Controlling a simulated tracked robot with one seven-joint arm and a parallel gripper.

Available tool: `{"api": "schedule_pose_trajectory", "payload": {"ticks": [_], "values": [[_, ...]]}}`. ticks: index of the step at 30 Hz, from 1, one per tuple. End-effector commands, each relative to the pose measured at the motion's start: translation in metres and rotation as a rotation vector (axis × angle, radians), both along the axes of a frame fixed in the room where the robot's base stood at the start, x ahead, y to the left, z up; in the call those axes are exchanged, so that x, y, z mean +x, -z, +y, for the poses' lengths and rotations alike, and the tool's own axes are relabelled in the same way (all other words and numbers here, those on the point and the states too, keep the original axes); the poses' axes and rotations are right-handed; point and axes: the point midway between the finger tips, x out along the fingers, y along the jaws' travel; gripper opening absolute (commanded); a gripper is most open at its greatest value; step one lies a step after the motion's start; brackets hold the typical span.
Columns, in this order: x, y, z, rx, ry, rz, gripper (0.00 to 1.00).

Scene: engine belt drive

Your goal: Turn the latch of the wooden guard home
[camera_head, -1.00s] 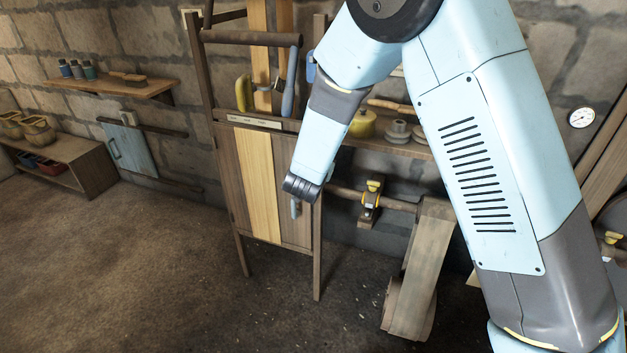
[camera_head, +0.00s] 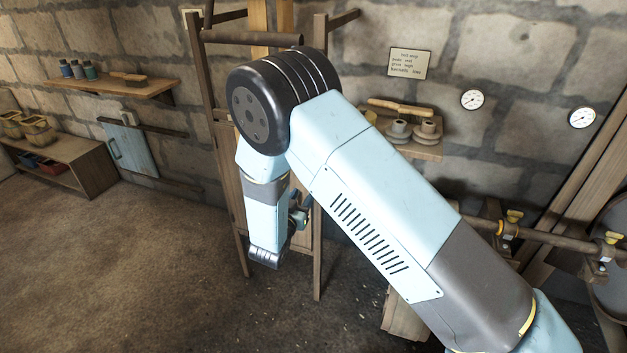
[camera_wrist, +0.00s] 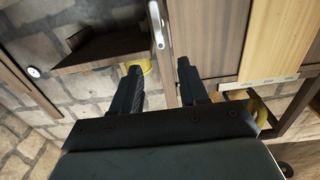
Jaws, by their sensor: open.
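The wooden guard is a panel of brown boards (camera_wrist: 208,38) with a pale plank (camera_wrist: 273,40) in the wrist view. In the head view only a strip of the guard (camera_head: 228,175) shows beside my arm. The latch (camera_wrist: 157,25) is a slim light-grey metal bar at the guard's edge, cut off by the top of the wrist view. It lies lengthwise along that edge. My arm hides it in the head view. My gripper (camera_wrist: 160,66) is open and empty. Its fingertips point toward the guard's edge, apart from the latch in the picture.
A wall shelf (camera_wrist: 100,50) and a yellow object (camera_wrist: 146,64) lie beside and behind the fingers. In the head view, a shaft with yellow-topped supports (camera_head: 512,216) runs at the right. The floor at left is clear.

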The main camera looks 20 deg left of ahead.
Motion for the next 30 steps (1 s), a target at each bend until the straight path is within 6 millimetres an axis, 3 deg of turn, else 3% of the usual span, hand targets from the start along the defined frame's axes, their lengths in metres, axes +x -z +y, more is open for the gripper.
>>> {"api": "schedule_pose_trajectory", "payload": {"ticks": [9, 15, 21, 30], "values": [[0.058, 0.0, -0.005, 0.0, 0.002, 0.0, 0.44], [0.085, 0.0, -0.008, 0.001, 0.001, 0.0, 0.44], [0.099, 0.0, -0.008, 0.0, 0.0, 0.001, 0.44], [0.102, 0.0, -0.009, -0.001, 0.0, 0.001, 0.44]]}}
